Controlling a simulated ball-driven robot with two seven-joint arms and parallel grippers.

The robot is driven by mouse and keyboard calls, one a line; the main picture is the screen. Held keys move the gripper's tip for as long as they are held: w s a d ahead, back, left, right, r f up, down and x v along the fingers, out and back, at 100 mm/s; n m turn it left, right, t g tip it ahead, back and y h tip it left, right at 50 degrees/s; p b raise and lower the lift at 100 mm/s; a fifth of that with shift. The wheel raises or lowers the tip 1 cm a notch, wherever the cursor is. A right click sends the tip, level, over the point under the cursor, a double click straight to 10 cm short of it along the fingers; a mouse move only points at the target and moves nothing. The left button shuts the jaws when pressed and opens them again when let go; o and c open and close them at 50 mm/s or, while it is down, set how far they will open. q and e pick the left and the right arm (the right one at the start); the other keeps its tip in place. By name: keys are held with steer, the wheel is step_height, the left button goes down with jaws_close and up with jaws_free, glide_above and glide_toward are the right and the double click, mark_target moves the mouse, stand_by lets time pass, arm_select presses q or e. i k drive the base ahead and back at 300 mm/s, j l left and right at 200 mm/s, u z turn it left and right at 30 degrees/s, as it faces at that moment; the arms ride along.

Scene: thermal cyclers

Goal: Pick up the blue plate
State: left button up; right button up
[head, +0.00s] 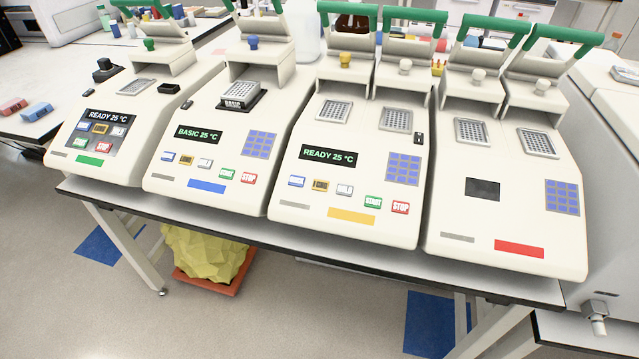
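No plate that is plainly blue shows in the head view. Several white thermal cyclers stand in a row on a bench, lids raised with green handles. The second from the left (170,185) bears a blue label (206,187) and reads "BASIC 25 °C". A grey well block (241,90) on a black base marked "BASIC" stands raised on its top. The green-labelled cycler (62,140), the yellow-labelled cycler (290,212) and the red-labelled cycler (450,222) have grey well blocks in their tops. Neither of my grippers is in view.
A small blue box (37,111) and a pink box (13,106) lie on another bench at the left. The cycler bench's front edge (300,255) is narrow. A yellow bag (205,255) sits beneath it. A large grey machine (610,170) stands at the right. Floor in front is clear.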

mark_target(41, 109)
steer(key=u, duration=1.5)
steer(key=z, duration=0.35)
steer(key=i+j+z, duration=0.8)
steer(key=k+j, duration=0.05)
steer(key=j, duration=0.05)
